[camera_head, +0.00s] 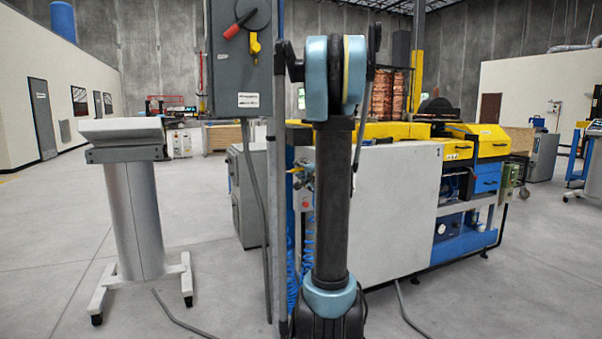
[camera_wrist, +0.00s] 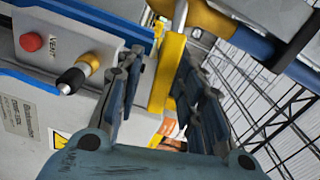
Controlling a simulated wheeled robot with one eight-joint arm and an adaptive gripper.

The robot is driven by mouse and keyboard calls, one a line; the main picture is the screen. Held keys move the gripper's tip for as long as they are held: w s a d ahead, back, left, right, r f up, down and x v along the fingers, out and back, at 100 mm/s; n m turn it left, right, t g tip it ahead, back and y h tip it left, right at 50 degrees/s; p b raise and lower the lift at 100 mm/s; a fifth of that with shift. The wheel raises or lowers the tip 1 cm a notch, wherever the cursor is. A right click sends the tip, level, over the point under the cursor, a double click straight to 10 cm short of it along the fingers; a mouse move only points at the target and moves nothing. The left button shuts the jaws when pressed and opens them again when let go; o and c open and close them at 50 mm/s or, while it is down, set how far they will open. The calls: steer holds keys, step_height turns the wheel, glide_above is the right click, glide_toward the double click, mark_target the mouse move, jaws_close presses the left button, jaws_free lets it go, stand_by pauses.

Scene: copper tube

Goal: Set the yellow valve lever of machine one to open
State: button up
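The yellow valve lever (camera_head: 296,170) of the machine shows small in the head view, at the left end of the white and yellow machine (camera_head: 395,205), just left of my arm. In the wrist view a flat yellow bar (camera_wrist: 168,75), which looks like this lever, runs down from a silver rod. My gripper (camera_wrist: 161,60) is open, with its two dark fingers on either side of the bar. My gripper is hidden in the head view.
A red button (camera_wrist: 31,42) and a black and brass knob (camera_wrist: 78,73) sit on the panel left of the fingers. A brass and blue fitting (camera_wrist: 215,20) is close at upper right. A grey switch box (camera_head: 240,60) and a pedestal (camera_head: 140,215) stand left of my arm.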

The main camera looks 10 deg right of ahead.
jaws_close()
